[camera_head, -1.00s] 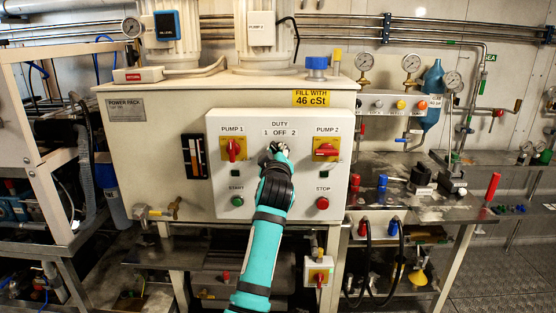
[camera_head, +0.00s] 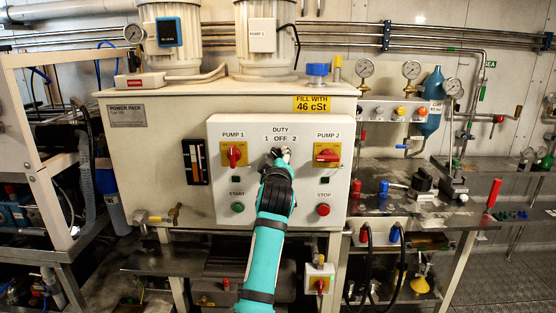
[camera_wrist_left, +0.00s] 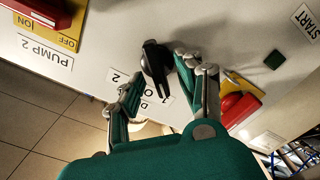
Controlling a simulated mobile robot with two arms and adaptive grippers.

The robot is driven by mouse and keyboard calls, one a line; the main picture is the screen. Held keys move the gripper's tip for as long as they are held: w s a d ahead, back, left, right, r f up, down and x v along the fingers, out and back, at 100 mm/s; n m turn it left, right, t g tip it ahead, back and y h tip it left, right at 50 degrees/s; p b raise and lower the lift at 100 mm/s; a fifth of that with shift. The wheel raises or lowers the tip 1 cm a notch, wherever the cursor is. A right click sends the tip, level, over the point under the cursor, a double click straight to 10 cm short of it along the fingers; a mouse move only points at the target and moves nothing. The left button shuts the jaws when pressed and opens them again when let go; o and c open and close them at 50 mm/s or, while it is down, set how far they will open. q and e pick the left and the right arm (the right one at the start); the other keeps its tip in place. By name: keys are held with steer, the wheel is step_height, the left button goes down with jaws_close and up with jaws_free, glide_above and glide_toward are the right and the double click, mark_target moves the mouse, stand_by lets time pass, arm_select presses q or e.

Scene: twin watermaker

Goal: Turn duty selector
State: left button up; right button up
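The duty selector is a black knob (camera_wrist_left: 155,64) on the white control panel (camera_head: 225,180), below the label reading 1 OFF 2. In the wrist view my left gripper (camera_wrist_left: 157,74) has its two fingers apart, with the knob between and just beyond the fingertips. The right-hand fingertip is very close to the knob; I cannot tell whether it touches. In the head view my left gripper (camera_head: 280,154) covers most of the selector, so its setting is hard to read. My right gripper is not in view.
The red PUMP 1 switch (camera_head: 234,155) and red PUMP 2 switch (camera_head: 327,156) flank the selector. Below are the green START button (camera_head: 238,208) and red STOP button (camera_head: 323,210). A bench with valves stands right.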

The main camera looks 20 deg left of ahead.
arm_select(q)
step_height(320, 180, up, 10)
stand_by(0.5)
